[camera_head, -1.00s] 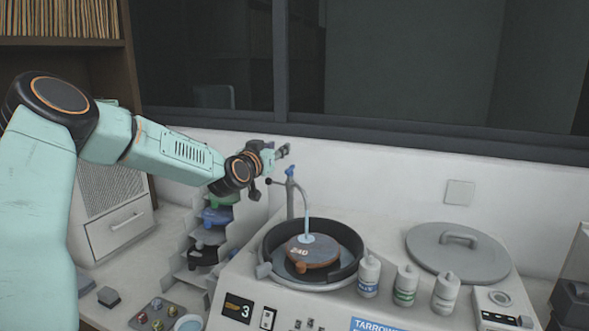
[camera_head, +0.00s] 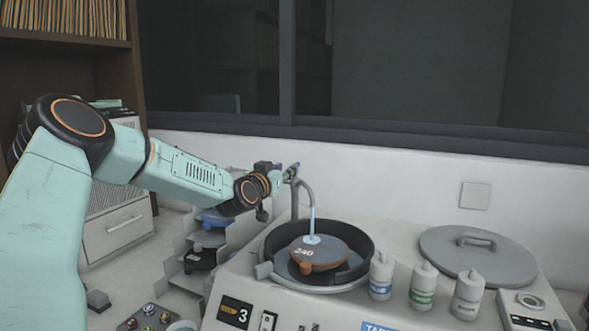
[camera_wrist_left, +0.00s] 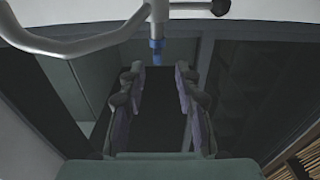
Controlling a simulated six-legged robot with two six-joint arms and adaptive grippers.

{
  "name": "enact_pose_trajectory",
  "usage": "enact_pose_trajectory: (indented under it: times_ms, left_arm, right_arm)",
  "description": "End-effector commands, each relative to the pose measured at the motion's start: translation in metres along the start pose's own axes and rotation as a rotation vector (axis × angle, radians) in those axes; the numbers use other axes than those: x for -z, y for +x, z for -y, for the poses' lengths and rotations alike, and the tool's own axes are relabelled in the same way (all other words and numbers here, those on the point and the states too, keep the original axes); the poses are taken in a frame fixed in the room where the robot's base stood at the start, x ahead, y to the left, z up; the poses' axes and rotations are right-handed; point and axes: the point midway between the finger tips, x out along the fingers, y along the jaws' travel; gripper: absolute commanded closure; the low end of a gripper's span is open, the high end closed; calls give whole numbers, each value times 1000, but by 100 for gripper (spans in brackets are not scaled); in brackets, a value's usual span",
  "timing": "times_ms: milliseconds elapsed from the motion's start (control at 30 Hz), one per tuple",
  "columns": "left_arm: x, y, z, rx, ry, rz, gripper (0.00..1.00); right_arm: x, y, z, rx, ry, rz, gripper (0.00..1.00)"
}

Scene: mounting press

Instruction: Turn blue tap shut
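The tap (camera_head: 308,192) is a grey post with a curved spout at the back of the grinding bowl. A pale blue stream (camera_head: 312,226) runs from the spout onto the disc marked 240. The tap's small blue handle (camera_wrist_left: 157,50) shows in the left wrist view, lined up between my fingertips and just beyond them; I see no contact. My left gripper (camera_head: 289,171) is at the tap's top in the head view, largely covering the handle there. In the wrist view the left gripper (camera_wrist_left: 160,72) is open, its two fingers apart with nothing between them. My right gripper is not in view.
The dark bowl (camera_head: 365,265) holds the brown disc (camera_head: 318,255). Bottles (camera_head: 381,277) and a grey lid (camera_head: 478,258) stand to its right. A stepped rack (camera_head: 178,270) of discs is below my left arm. The wall is close behind the tap.

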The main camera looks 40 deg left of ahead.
Motion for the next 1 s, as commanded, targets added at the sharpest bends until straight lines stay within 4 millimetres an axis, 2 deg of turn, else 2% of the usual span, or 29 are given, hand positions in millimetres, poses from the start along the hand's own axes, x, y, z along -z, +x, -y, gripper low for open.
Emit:
enact_pose_trajectory:
  times_ms: [300,500,700,1000]
  left_arm:
    - [-1,42,-3,-4,8,1,67]
    - [0,61,-2,-2,5,0,67]
    - [0,68,-3,-4,2,-1,67]
    - [0,69,-2,-3,1,-1,68]
  right_arm:
    - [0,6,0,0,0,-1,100]
    - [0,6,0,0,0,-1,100]
    - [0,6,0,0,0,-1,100]
    - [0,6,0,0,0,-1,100]
